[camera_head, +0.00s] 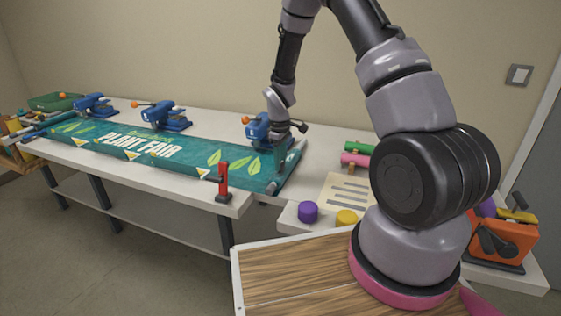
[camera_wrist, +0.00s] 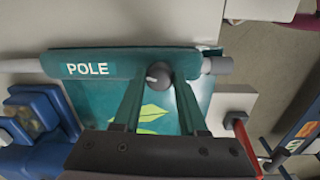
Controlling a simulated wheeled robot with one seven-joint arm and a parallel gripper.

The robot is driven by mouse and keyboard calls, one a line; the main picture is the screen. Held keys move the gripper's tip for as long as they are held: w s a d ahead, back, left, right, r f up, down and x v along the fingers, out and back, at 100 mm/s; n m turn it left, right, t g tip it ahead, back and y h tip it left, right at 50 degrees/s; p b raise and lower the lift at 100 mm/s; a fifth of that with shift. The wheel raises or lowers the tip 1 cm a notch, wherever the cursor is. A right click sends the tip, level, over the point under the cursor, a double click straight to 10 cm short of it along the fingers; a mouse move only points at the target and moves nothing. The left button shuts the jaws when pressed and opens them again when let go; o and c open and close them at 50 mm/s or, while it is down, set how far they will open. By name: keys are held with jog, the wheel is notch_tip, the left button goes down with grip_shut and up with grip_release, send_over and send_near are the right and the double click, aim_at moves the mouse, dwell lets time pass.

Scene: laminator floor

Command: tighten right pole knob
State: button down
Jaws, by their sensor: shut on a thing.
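The right pole knob (camera_wrist: 158,74) is a round dark grey knob with a light mark, on the teal pole sleeve labelled "POLE" (camera_wrist: 90,70). My gripper (camera_wrist: 158,84) is shut on the knob, with one finger on each side of it. In the head view my gripper (camera_head: 281,172) reaches down to the right end of the teal "PLANT FAIR" banner (camera_head: 140,147), and the knob cannot be made out there. The grey pole (camera_wrist: 218,66) sticks out of the sleeve's end in the wrist view.
Several blue clamp devices (camera_head: 164,115) stand along the banner's back edge. A red upright post (camera_head: 223,182) stands at the table's front edge. A paper sheet (camera_head: 345,190), a purple knob (camera_head: 307,211) and an orange machine (camera_head: 503,240) lie to the right.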

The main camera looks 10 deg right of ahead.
jog(key=m, duration=1.1)
jog(key=shift+a+m, duration=0.1)
jog(key=shift+m, duration=0.3)
jog(key=shift+m+g, duration=0.3)
jog(key=shift+m, duration=1.4)
jog(key=shift+c, duration=2.2)
grip_release()
notch_tip(320, 180, up, 11)
jog(key=shift+a, duration=0.2)
